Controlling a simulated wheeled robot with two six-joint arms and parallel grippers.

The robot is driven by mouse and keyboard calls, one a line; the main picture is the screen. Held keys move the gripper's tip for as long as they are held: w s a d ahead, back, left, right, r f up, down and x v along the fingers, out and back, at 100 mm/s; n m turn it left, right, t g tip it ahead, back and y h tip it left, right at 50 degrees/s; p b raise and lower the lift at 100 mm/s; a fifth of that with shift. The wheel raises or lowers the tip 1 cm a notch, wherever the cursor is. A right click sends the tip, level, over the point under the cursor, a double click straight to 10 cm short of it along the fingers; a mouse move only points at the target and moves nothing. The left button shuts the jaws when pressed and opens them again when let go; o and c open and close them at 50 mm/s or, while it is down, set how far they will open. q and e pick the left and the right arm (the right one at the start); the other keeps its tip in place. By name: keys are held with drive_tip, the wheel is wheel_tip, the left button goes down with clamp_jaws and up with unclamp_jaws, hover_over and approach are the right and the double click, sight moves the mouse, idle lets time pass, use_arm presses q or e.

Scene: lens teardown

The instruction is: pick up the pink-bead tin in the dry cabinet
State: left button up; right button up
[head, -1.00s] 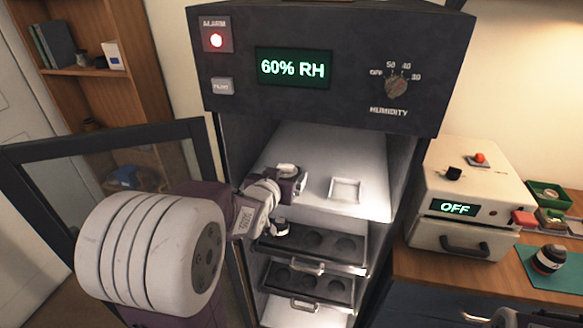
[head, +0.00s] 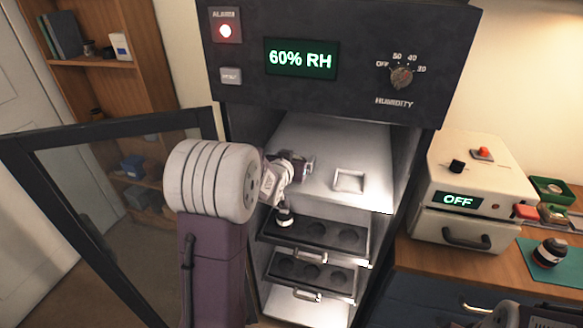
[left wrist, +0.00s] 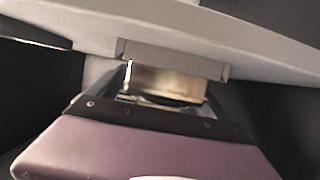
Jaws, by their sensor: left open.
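The dry cabinet (head: 340,72) stands open, its display reading 60% RH. My left gripper (head: 304,165) is open inside it, just above the white top shelf (head: 325,150), left of a small square recessed holder (head: 349,181). I cannot make out pink beads in either view. In the left wrist view, a pale gold metallic surface (left wrist: 165,82) shows just beyond my gripper's body, and I cannot tell whether it is the tin. My left arm and gripper hide part of the shelf.
Below are two dark trays with round wells (head: 312,232); a small dark jar (head: 284,216) stands in the upper one. The glass door (head: 110,135) is swung open at left. A white oven box (head: 470,195) marked OFF is at right.

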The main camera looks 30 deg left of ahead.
use_arm(q)
drive_tip(key=shift+s+r, duration=0.1)
drive_tip(key=shift+s, duration=0.05)
drive_tip(key=c, duration=1.5)
drive_tip(key=shift+o, duration=0.2)
wheel_tip(320, 180, up, 10)
drive_tip(key=p, duration=0.2)
drive_tip(key=shift+p, duration=0.3)
